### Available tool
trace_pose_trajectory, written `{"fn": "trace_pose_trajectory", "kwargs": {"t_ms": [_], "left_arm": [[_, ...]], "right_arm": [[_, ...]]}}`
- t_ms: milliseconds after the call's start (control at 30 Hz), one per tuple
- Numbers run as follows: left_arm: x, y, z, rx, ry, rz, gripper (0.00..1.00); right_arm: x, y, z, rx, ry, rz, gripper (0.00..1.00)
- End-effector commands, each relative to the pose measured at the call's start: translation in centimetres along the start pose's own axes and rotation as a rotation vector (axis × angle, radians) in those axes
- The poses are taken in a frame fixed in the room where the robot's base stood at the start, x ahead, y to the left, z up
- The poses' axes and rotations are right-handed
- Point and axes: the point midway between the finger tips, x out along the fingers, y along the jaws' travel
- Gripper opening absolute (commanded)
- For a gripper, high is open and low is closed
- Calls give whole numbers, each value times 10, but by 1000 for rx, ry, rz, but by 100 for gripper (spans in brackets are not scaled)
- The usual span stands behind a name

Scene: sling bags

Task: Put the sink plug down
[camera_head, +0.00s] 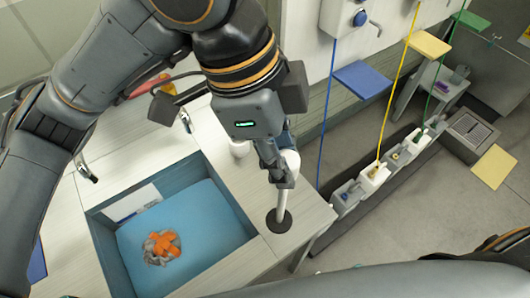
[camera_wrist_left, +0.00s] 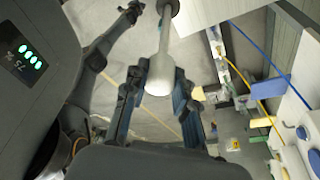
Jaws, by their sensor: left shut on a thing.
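The sink plug is a pale rod with a dark round disc (camera_head: 279,220) at its lower end. The rod is upright, with the disc at the counter top (camera_head: 225,155) right of the sink; I cannot tell whether it touches. My left gripper (camera_head: 285,178) is shut on the plug's upper part. In the left wrist view the plug's thick white end (camera_wrist_left: 160,76) is between the fingers (camera_wrist_left: 158,85). What looks like my right gripper (camera_wrist_left: 131,13) shows small there; its jaw state is unclear.
The sink (camera_head: 240,240) holds blue water (camera_head: 205,215) and an orange and grey object (camera_head: 160,245). A white cup (camera_head: 239,148) stands behind the plug. The counter's right edge is close by. Beyond it, several small containers (camera_head: 373,177) stand in a floor-side row under coloured cords.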

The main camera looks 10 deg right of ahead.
Motion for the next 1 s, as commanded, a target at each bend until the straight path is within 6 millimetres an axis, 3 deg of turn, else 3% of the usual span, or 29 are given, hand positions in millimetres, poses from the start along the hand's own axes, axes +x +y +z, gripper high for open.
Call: {"fn": "trace_pose_trajectory", "kwargs": {"t_ms": [300, 467, 833, 1000], "left_arm": [[27, -78, 21, -14, 0, 4, 0], [56, -101, 33, -11, 1, 3, 0], [83, -122, 44, -8, 0, 1, 0], [104, -122, 52, -9, 1, 3, 0]], "right_arm": [[-27, 0, -3, 0, 0, 0, 40], [-34, 0, -3, 1, 0, 0, 40], [-42, 0, -4, 1, 0, 0, 40], [-58, 1, -6, 1, 0, 0, 40]]}}
